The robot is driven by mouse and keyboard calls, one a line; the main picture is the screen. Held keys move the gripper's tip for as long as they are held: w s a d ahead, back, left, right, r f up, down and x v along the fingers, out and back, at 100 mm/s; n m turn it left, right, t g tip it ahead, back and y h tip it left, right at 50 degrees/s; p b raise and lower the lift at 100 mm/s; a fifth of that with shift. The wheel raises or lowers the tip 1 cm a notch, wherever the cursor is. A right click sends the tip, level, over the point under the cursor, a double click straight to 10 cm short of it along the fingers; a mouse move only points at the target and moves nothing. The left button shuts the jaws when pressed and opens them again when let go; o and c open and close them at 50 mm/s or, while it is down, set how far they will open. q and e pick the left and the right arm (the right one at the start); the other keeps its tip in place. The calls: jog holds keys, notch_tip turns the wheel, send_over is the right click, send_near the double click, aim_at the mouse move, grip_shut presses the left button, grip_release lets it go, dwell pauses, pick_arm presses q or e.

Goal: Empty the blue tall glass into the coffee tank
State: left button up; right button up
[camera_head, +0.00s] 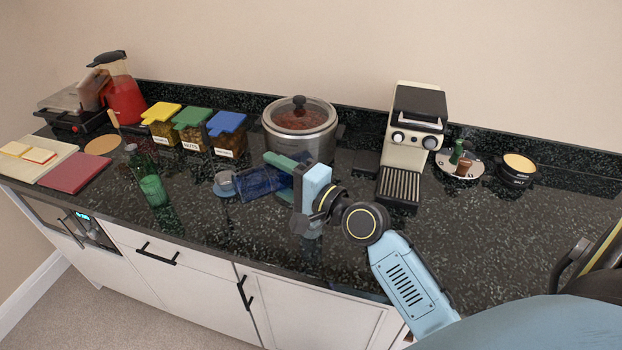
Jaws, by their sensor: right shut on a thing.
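The blue tall glass (258,184) is see-through and lies tilted far over, nearly on its side, above the middle of the counter. My right gripper (283,172) is shut on it, with the teal fingers at its right end. I cannot tell whether it touches the counter or holds anything. A cream coffee machine (411,145) with a black top (420,103) stands to the right of the gripper. No separate coffee tank can be made out; it may be part of this machine. My left gripper is not in view.
A steel pot (299,146) with a glass lid stands behind the gripper. Lidded jars (192,139) stand behind. The counter right of the machine's front is clear.

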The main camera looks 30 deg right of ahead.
jog(key=n, duration=0.1)
jog(key=a+n+g+p, duration=0.1)
jog(key=n, duration=0.1)
jog(key=shift+a+f+h, duration=0.15)
jog(key=shift+f+h, duration=0.1)
jog(key=shift+h, duration=0.15)
jog(key=shift+a+f+n+g+p, duration=0.2)
jog(key=shift+f+n+g+p, duration=0.2)
jog(key=shift+n, duration=0.3)
jog(key=shift+d+f+n+h+p, duration=0.1)
jog(key=shift+f+n+h+p, duration=0.2)
jog(key=shift+p, duration=0.15)
jog(key=n+g+h+p, duration=0.1)
jog(key=n+h+p, duration=0.1)
jog(key=p, duration=0.6)
jog(key=shift+d+n, duration=0.15)
jog(key=shift+n, duration=0.75)
jog(key=shift+a+f+n+h, duration=1.6)
jog(key=shift+f+n, duration=0.8)
jog(key=shift+f, duration=1.6)
jog(key=shift+g, duration=0.3)
jog(key=shift+w+d+r+p, duration=0.1)
jog(key=shift+r+p, duration=0.3)
jog(key=shift+r, duration=2.55)
